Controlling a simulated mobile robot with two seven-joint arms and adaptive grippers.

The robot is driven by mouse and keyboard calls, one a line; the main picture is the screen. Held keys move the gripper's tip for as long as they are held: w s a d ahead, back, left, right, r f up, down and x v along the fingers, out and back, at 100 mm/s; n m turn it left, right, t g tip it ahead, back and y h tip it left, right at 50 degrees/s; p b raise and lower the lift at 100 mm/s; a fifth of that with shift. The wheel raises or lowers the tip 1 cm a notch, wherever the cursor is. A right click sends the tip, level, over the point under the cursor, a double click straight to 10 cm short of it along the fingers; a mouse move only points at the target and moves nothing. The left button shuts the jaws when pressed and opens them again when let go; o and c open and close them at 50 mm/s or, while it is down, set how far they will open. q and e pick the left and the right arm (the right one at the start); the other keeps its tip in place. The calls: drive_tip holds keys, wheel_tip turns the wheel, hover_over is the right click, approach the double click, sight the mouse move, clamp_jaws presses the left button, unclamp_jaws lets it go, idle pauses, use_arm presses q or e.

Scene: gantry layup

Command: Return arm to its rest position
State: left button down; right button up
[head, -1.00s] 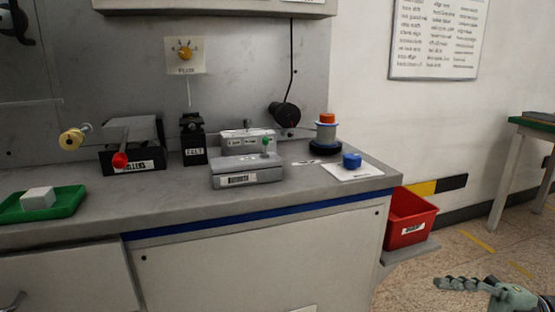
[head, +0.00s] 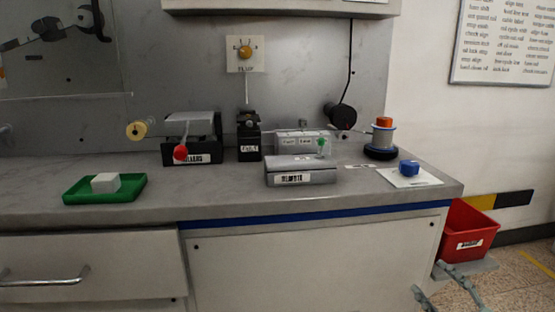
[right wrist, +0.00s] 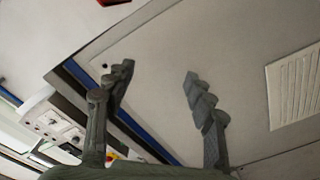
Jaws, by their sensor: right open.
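My right gripper (head: 428,279) shows at the lower right of the head view, in front of the bench's right end and below the red bin. Its two fingers are spread apart. In the right wrist view the right gripper (right wrist: 158,72) is open with nothing between its fingers, facing a pale panel. My left gripper is not in view.
The bench (head: 230,198) carries a green tray (head: 75,194) with a white block (head: 105,182), a grey box (head: 300,168), a black unit (head: 249,140), a spool (head: 382,138) and a blue piece (head: 409,167). A red bin (head: 468,232) stands right of the bench.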

drive_tip(key=s+a+f+m+g+h, duration=0.25)
drive_tip(key=s+f+g, duration=0.25)
drive_tip(key=s, duration=0.3)
drive_tip(key=s+a+f+m+g+h, duration=0.25)
drive_tip(key=s+f+g, duration=0.25)
drive_tip(key=s, duration=0.3)
drive_tip(key=s+a+f+m+g+y, duration=0.1)
drive_tip(key=s+a+f+m+y, duration=0.1)
drive_tip(key=a+m, duration=0.35)
use_arm(q)
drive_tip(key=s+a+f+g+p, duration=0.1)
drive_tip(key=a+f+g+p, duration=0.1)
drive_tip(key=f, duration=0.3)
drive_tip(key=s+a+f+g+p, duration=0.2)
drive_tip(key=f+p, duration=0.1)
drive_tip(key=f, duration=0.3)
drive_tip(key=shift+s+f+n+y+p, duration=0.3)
drive_tip(key=shift+p, duration=0.05)
use_arm(e)
drive_tip(key=s+d+f+g, duration=0.1)
drive_tip(key=f+g, duration=0.1)
drive_tip(key=f, duration=0.4)
drive_tip(key=s+d+f+g+h, duration=0.1)
drive_tip(key=s+f+g, duration=0.1)
drive_tip(key=f, duration=0.3)
drive_tip(key=shift+f+n, duration=0.4)
drive_tip(key=shift+n, duration=0.05)
drive_tip(key=shift+s+d, duration=0.1)
